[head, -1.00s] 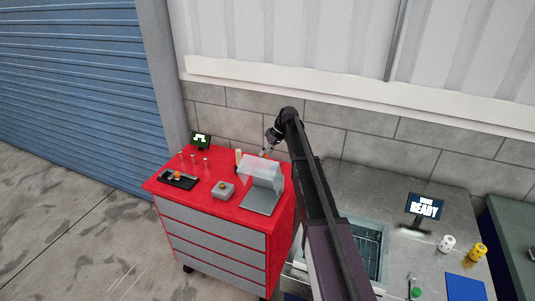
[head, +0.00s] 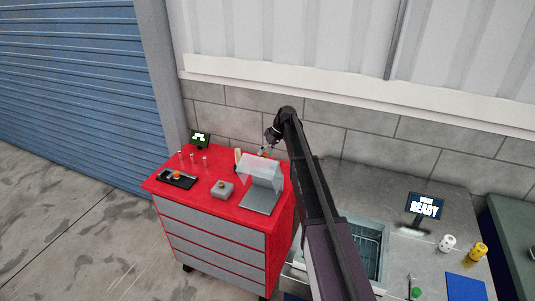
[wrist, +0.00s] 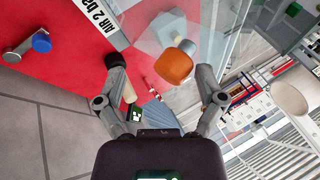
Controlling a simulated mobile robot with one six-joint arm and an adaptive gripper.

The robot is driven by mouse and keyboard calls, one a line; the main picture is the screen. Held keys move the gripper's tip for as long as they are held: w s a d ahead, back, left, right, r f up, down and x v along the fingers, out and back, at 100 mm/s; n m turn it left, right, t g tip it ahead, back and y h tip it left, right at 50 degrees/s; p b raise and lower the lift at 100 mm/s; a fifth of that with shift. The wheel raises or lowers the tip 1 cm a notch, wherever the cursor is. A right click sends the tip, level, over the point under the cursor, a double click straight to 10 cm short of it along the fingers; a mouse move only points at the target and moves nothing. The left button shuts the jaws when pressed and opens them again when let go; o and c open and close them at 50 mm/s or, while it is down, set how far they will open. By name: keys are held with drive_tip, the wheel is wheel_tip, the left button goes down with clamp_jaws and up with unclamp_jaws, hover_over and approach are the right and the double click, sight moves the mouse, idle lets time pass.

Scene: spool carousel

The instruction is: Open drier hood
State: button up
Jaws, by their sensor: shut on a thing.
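The clear drier hood (head: 260,172) sits at the right end of the red cabinet top, above a grey plate (head: 257,202). It looks tilted up over the plate. In the wrist view, an orange knob (wrist: 173,66) on a clear panel (wrist: 160,32) lies between my two fingers. My gripper (wrist: 161,72) is shut on this knob, with the fingers spread wide around it; finger contact is hard to make out. In the head view, my gripper (head: 267,148) is small at the back of the hood, partly hidden by my arm.
On the red cabinet (head: 215,170) are a grey box with a button (head: 222,189), a black tray with an orange piece (head: 178,178), several small posts and a small screen (head: 200,139). A grey counter with a sink (head: 365,250) and a READY screen (head: 425,206) stands right.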

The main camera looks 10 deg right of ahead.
drive_tip(key=w+d+r+p, duration=0.7)
drive_tip(key=w+d, duration=0.1)
drive_tip(key=d, duration=0.4)
idle(2.3)
idle(0.3)
